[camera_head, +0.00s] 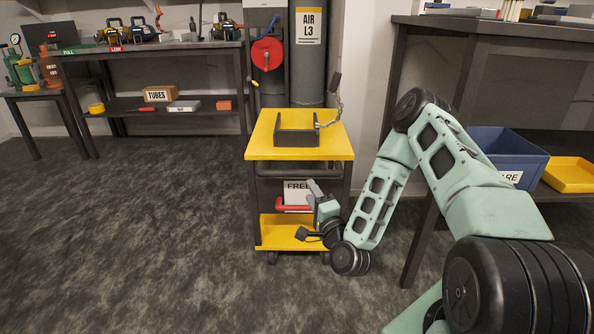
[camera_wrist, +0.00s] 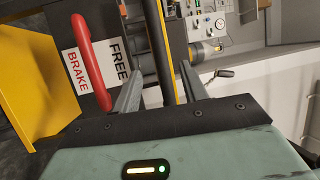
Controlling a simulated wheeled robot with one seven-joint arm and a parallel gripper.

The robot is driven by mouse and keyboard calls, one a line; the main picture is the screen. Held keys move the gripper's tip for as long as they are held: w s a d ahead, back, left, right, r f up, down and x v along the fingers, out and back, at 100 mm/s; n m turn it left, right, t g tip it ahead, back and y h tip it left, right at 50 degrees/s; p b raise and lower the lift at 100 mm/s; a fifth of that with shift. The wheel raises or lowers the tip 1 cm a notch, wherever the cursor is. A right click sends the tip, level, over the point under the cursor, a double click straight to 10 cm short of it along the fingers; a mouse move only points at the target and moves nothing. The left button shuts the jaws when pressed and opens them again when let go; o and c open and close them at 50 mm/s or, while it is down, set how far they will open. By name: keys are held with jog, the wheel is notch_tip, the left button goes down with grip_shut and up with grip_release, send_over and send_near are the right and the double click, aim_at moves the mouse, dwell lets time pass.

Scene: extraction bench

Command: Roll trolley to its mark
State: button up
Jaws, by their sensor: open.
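The trolley (camera_head: 265,152) has yellow top and bottom shelves on a dark frame with castors. It stands in the middle of the head view. A red brake lever (camera_head: 291,207) sits on its front beside a white BRAKE/FREE sign (camera_head: 297,187). The lever also shows in the wrist view (camera_wrist: 87,62), left of both fingers. My gripper (camera_head: 309,212) is open at the trolley's front, right of the lever. In the wrist view, my gripper (camera_wrist: 160,82) has its fingers apart and the lever is not between them. I see no floor mark.
A dark bracket (camera_head: 297,138) with a chain sits on the trolley top. A grey AIR L3 cylinder (camera_head: 308,70) stands behind it. A workbench (camera_head: 400,150) with a blue bin (camera_head: 510,148) is close on the right. The carpet (camera_head: 150,230) to the left is clear.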

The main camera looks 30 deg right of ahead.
aim_at(300, 175)
jog(key=x, duration=0.2)
jog(key=shift+w+r+p, duration=0.15)
jog(key=shift+w+p, duration=0.1)
jog(key=shift+p, duration=0.05)
jog(key=p+x, duration=0.1)
jog(key=p, duration=0.1)
jog(key=shift+w+p, duration=0.3)
jog(key=shift+w, duration=0.05)
jog(key=shift+w+d+r+p, duration=0.1)
jog(key=shift+w+r+p, duration=0.15)
jog(key=shift+w+p, duration=0.45)
jog(key=shift+f+b+x, duration=0.2)
jog(key=shift+b+x, duration=0.5)
jog(key=shift+x, duration=2.2)
jog(key=shift+d, duration=0.2)
grip_shut()
